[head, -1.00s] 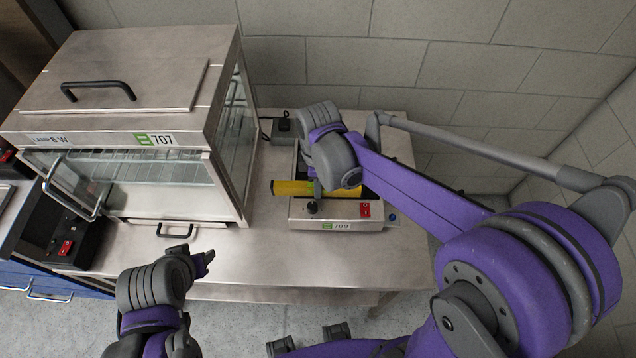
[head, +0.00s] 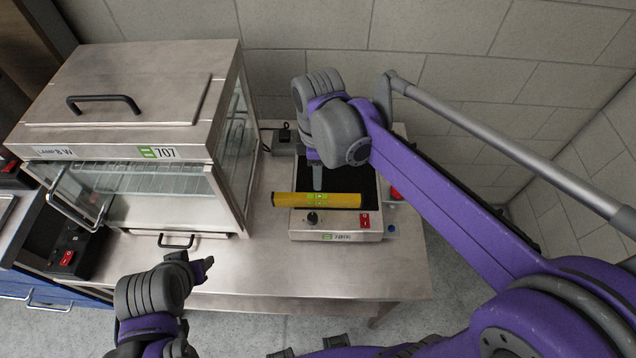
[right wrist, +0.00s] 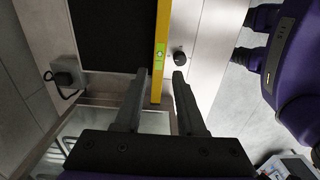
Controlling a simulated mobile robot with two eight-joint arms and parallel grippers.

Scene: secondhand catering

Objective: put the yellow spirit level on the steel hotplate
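The yellow spirit level (head: 335,201) lies across the front part of the steel hotplate (head: 300,226), between its black top and its front controls. The level's left end sticks out past the hotplate's left side. In the right wrist view the level (right wrist: 160,40) runs between the two finger lines, with its near end towards me. My right gripper (head: 317,184) is over the hotplate, just behind and above the level. Its fingers (right wrist: 160,76) are apart, with gaps on both sides of the level. My left gripper (head: 206,267) hangs before the table, away from the level; its finger gap is unclear.
A steel and glass display cabinet (head: 165,210) stands left of the hotplate on the steel table (head: 255,270). A dark plug box (head: 284,138) is behind the hotplate. The table front is clear. A tiled wall (head: 440,45) closes off the back.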

